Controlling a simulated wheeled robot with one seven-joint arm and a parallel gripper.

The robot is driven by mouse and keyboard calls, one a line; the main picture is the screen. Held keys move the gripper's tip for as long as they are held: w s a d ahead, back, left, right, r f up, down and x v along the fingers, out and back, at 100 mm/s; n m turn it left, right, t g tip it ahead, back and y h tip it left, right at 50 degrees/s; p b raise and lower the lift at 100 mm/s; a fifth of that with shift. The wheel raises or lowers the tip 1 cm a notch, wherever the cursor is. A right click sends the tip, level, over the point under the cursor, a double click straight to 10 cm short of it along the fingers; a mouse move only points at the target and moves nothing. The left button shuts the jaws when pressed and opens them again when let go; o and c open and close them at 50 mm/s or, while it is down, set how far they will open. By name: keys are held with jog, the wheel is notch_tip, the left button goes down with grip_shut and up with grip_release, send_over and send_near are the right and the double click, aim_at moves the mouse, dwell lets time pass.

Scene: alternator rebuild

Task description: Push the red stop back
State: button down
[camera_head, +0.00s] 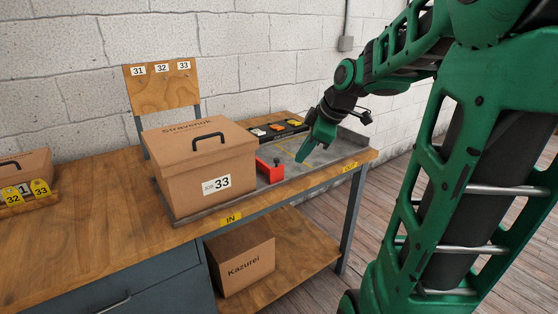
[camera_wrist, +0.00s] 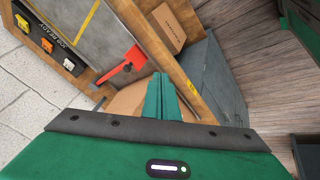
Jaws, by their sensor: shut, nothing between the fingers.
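The red stop (camera_head: 272,170) is on the grey tray (camera_head: 335,152) on the workbench, just right of the cardboard box labelled JOB 33 (camera_head: 205,165). A small dark knob or pin shows on the stop. In the wrist view the red stop (camera_wrist: 122,66) lies up and left of my fingertips. My gripper (camera_head: 301,156) is shut and empty, pointing down over the tray to the right of the stop, apart from it in the picture. In the wrist view its green fingers (camera_wrist: 158,78) are together. Whether the fingertips touch the tray is unclear.
A dark rack (camera_head: 278,129) with small coloured tags stands along the tray's back. A wooden board (camera_head: 162,85) numbered 31 to 33 rises behind the box. A Kazurei box (camera_head: 240,265) sits on the lower shelf. A tag tray (camera_head: 25,195) is at the far left.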

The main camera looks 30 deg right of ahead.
jog(key=w, duration=0.1)
jog(key=w+r+n, duration=0.1)
jog(key=w+n, duration=0.1)
jog(key=shift+d+r+t, duration=0.25)
jog(key=shift+d+t, duration=0.05)
jog(key=shift+t, duration=0.1)
jog(key=w+d+r+x, duration=0.1)
jog(key=w+x, duration=0.1)
jog(key=x, duration=1)
jog(key=shift+w+d, duration=0.25)
